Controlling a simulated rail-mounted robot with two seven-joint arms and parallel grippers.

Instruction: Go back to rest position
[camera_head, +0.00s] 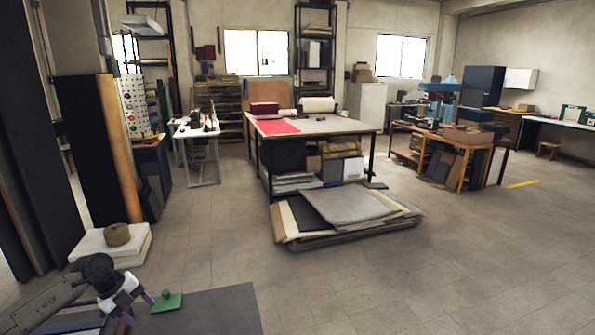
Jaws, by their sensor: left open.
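My left gripper (140,308) comes in from the lower left, over the left part of a dark grey table top (225,312). Its fingers point down and to the right, apart and with nothing seen between them. A green block with a small knob (166,301) sits on the table top just right of the fingers. I cannot tell whether a finger touches it. My right gripper is not in view.
A low white stack (125,247) with a brown roll (117,234) on it stands behind my left arm. A large work table (335,126) with flat sheets (350,206) on the floor before it stands farther back. The floor at right is open.

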